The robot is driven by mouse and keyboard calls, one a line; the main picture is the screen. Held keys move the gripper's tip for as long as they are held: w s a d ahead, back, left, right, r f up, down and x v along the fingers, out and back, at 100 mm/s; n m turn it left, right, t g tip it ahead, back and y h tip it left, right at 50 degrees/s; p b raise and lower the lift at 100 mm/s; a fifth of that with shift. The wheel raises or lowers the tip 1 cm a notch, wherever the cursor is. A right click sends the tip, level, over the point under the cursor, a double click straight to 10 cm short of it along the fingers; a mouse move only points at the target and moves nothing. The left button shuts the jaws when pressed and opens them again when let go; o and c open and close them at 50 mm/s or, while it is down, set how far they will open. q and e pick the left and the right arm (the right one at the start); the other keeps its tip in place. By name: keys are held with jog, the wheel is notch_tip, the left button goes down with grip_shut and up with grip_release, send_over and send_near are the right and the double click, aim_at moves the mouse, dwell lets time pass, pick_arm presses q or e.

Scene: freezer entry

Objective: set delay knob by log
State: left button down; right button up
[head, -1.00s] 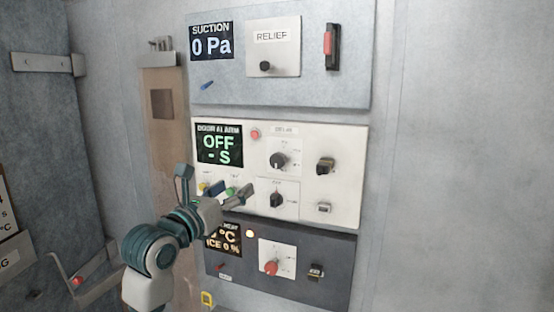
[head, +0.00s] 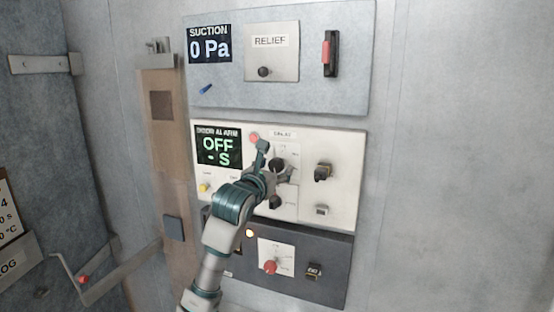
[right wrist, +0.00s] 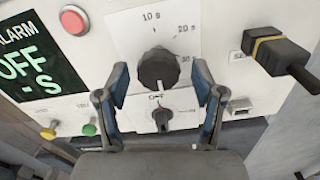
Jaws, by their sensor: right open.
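The black delay knob (head: 277,164) is on the white door alarm panel (head: 343,150), under the DELAY label. In the right wrist view the knob (right wrist: 157,70) has marks for 10 s, 20 s and 30 s around it. My right gripper (right wrist: 163,88) is open, with one finger on each side of the knob's lower part; contact cannot be told. The alarm display (head: 218,146) reads OFF and - S. The log (head: 8,260) is at the left edge, with its sheet (head: 8,212) cut off. My left gripper is not in view.
A second black knob (right wrist: 162,118) sits just below the delay knob. A red button (right wrist: 74,19) is at its upper left, and a black latch-like plug (right wrist: 277,52) at right. Yellow (right wrist: 48,132) and green (right wrist: 89,129) buttons lie lower left. The suction panel (head: 240,92) is above.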

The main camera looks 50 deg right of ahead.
jog(key=shift+x, duration=1.05)
jog(key=shift+a+r, duration=0.1)
jog(key=shift+a, duration=0.45)
jog(key=c, duration=0.8)
jog(key=shift+s+r, duration=0.1)
jog(key=c, duration=0.3)
jog(key=shift+c, duration=0.2)
